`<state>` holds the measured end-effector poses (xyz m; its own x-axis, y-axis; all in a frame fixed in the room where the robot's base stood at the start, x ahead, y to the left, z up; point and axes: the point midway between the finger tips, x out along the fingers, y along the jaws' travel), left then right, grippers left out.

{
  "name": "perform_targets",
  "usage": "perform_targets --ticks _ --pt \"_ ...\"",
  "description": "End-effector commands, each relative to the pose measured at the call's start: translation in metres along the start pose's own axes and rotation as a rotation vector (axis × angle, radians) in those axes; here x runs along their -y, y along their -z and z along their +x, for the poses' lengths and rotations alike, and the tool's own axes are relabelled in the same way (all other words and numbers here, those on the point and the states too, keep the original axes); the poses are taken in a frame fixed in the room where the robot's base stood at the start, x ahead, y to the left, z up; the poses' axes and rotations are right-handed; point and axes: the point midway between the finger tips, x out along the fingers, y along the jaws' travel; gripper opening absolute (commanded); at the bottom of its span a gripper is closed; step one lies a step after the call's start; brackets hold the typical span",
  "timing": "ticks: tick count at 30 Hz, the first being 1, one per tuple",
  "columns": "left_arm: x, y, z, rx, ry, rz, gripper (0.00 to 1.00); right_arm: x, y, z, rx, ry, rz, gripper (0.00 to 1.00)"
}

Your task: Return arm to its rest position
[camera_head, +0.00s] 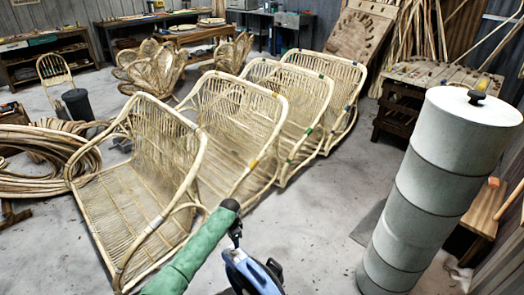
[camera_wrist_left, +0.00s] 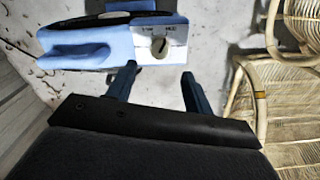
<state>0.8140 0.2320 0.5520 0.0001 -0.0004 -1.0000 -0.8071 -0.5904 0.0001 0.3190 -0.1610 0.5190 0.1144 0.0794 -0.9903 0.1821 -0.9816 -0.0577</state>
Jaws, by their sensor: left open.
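My left arm, in a green sleeve, comes in at the bottom of the head view; the exact place of its fingers is hard to make out there. In the left wrist view my left gripper (camera_wrist_left: 159,70) is open, its two dark fingers apart with pale floor between them. A light blue tool (camera_wrist_left: 90,53) with a round dial lies just beyond the fingertips; I cannot tell whether they touch it. A blue body with dark parts also shows below the sleeve's end in the head view (camera_head: 246,274). My right gripper is not in view.
A row of rattan seats (camera_head: 150,172) stands left of centre. A tall grey cylinder (camera_head: 431,180) stands at the right. Rattan coils (camera_head: 42,182) lie at the left, and a worktable (camera_head: 420,76) stands at the back right.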

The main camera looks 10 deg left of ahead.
Motion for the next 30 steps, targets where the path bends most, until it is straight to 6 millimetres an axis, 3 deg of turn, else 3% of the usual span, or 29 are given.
perform_targets --ticks 11,24,30 --pt "0.006 0.004 -0.004 -0.016 0.035 -0.189 0.52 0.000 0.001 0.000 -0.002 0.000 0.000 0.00" --pt "0.032 0.056 -0.109 -0.213 0.223 -0.390 0.52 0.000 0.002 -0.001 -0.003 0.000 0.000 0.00" --pt "0.019 0.070 -0.156 -0.332 0.282 -0.466 0.52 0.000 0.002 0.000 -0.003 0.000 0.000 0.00"
